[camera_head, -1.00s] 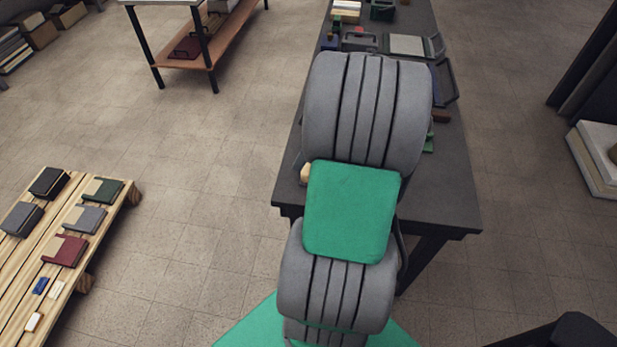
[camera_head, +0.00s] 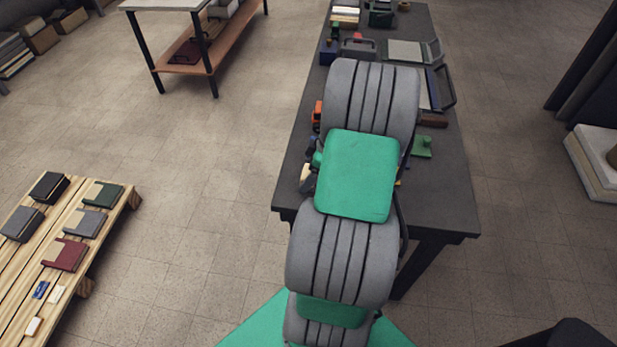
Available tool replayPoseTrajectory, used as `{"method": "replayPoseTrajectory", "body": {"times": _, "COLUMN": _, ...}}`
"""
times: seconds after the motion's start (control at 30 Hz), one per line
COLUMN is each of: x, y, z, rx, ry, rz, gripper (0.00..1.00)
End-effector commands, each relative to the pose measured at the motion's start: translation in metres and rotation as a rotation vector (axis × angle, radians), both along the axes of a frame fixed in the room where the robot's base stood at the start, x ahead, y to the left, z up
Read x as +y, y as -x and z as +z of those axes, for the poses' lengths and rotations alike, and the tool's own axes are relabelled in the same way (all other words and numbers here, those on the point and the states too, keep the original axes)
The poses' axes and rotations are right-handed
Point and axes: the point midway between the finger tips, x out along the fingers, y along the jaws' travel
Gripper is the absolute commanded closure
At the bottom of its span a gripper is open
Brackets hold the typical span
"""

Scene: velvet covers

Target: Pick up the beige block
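A small beige block (camera_head: 305,176) shows at the left edge of the dark table, near its front corner, just left of my arm. A small dark shape touches or overlaps its right side; I cannot tell what it is. My grey and green arm reaches up over the table and covers much of its front half. My gripper is hidden behind the arm, so its distance from the block cannot be seen.
On the dark table (camera_head: 445,195), an orange item (camera_head: 317,112), a green piece (camera_head: 422,146) and a brown block (camera_head: 433,121) lie close around my arm. Trays and boxes stand farther back. A wooden pallet (camera_head: 128,200) with books is at left. The table's front right is clear.

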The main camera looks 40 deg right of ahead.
Motion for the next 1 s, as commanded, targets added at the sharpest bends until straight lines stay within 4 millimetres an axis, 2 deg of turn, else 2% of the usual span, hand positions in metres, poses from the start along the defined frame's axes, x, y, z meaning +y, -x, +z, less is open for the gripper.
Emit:
{"method": "replayPoseTrajectory", "body": {"times": 0.07, "x": 0.0, "y": 0.0, "z": 0.0001, "rx": 0.0, "ry": 0.0, "rz": 0.0, "gripper": 0.27}}
{"method": "replayPoseTrajectory", "body": {"times": 0.73, "x": 0.0001, "y": 0.0001, "z": 0.0003, "rx": 0.0, "ry": 0.0, "rz": 0.0, "gripper": 0.82}}
{"method": "replayPoseTrajectory", "body": {"times": 1.0, "x": -0.0004, "y": -0.0001, "z": 0.0017, "rx": -0.001, "ry": 0.001, "rz": 0.0, "gripper": 0.84}}
